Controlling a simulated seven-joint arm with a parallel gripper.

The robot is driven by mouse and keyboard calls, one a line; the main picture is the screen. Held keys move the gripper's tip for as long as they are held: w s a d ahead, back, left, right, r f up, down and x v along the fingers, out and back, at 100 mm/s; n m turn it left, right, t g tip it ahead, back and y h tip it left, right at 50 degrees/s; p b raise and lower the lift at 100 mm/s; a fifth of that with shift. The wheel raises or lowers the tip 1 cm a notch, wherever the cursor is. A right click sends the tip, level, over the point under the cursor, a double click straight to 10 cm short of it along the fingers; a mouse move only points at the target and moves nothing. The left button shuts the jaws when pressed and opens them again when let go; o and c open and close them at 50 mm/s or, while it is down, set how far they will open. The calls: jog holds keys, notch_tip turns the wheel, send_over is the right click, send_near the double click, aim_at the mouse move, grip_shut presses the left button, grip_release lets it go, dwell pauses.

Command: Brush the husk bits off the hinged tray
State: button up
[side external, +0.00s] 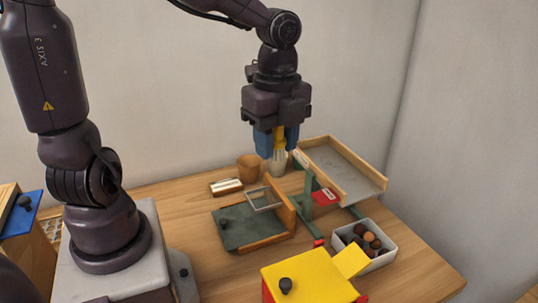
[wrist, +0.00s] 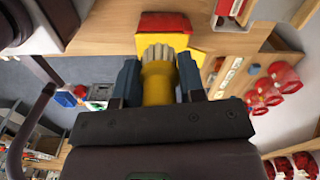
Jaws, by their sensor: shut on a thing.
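My gripper (side external: 277,143) is shut on a brush in the side view. The brush has a yellow handle and pale bristles (side external: 278,162) that point down, in the air above the back of the table. In the wrist view its yellow handle (wrist: 158,85) sits between my blue fingers (wrist: 158,82). A wooden-rimmed tray with a grey floor (side external: 343,168), apparently the hinged tray, stands tilted on a green frame (side external: 307,205), right of the brush. The brush appears apart from it. I cannot make out husk bits on its floor.
A white bin (side external: 376,262) with several brown balls stands at front right. A yellow-topped box (side external: 310,275) with a black knob is at the front. A green board (side external: 240,232) with a wooden edge lies mid-table.

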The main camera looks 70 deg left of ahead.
jog(key=w+a+r+n, duration=0.2)
jog(key=w+r, duration=0.1)
jog(key=w, duration=0.3)
jog(key=n, duration=0.7)
send_over(320, 156)
notch_tip(320, 156, down, 9)
jog(key=shift+f, duration=3.8)
jog(key=shift+d+r, duration=0.2)
jog(key=shift+d, duration=1.2)
jog(key=shift+d+r, duration=0.15)
jog(key=shift+d, duration=1.25)
jog(key=shift+d+r, duration=0.2)
jog(key=shift+d, duration=1.2)
jog(key=shift+a, duration=4.05)
jog(key=shift+w+a+r, duration=0.1)
jog(key=shift+r, duration=0.1)
notch_tip(320, 156, up, 6)
